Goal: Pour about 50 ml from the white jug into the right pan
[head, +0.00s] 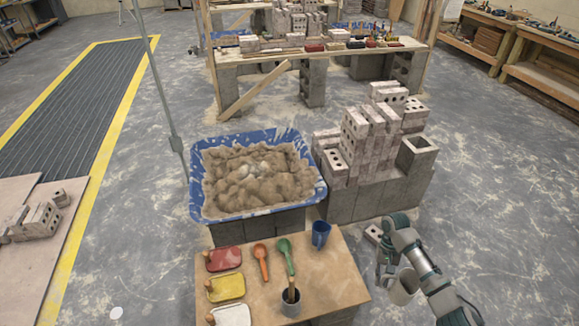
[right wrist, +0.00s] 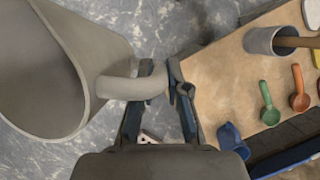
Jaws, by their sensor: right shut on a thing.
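My right gripper (head: 388,270) is shut on the handle of the white jug (head: 404,289), off the right edge of the small table. In the right wrist view the white jug (right wrist: 105,50) has its wide mouth to the left, and the gripper (right wrist: 160,75) closes around its handle. Any liquid in the jug cannot be made out. A red pan (head: 223,260), a yellow pan (head: 227,288) and a white pan (head: 232,316) line the table's left side; which one is the right pan I cannot tell. My left gripper is out of view.
The wooden table (head: 325,268) also holds an orange scoop (head: 262,262), a green scoop (head: 287,256), a blue jug (head: 320,234) and a grey pot (head: 290,304) with a tool. Behind stand a blue mortar tub (head: 257,215) and stacked bricks (head: 370,140).

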